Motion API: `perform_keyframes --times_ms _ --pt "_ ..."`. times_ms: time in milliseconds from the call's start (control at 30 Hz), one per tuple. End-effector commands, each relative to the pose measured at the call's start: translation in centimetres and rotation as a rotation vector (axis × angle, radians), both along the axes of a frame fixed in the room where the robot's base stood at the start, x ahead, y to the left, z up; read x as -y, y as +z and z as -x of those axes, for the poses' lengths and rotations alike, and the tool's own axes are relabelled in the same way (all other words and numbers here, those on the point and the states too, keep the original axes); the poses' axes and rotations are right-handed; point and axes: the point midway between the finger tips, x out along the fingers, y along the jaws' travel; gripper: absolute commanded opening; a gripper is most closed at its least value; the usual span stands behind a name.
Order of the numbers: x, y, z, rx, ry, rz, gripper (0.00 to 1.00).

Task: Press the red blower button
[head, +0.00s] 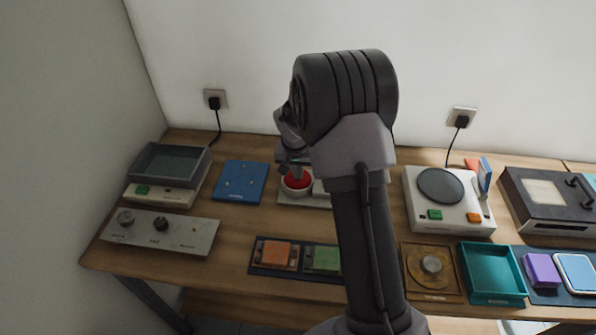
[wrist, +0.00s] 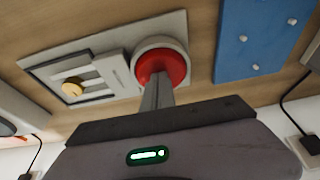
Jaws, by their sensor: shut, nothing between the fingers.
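The red blower button (head: 297,181) is a round red dome in a white collar, on a pale panel on the table, partly hidden by my arm in the head view. In the wrist view the red button (wrist: 166,66) sits right beyond my fingertips. My gripper (wrist: 157,88) is shut and empty, its fingers overlapping the lower part of the button in that view. I cannot tell whether the fingertips touch it. In the head view my gripper (head: 292,170) is over the button, and its tips are hard to make out.
Left of the button is a blue pegged board (head: 240,182); it also shows in the wrist view (wrist: 262,40). A panel with a yellow knob (wrist: 72,88) adjoins the button. A grey tray (head: 170,163), a knob panel (head: 160,231) and a white device with a round plate (head: 447,205) stand around.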

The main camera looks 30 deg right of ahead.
Motion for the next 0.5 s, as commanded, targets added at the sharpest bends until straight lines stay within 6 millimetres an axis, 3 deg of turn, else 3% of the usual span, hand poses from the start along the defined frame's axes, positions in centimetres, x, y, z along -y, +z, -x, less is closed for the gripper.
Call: perform_keyframes --times_ms 200,500 --pt "0.0 4.8 -0.2 0.003 0.001 0.001 0.00" --pt "-1.2 11.1 1.5 0.004 0.002 0.001 0.00"
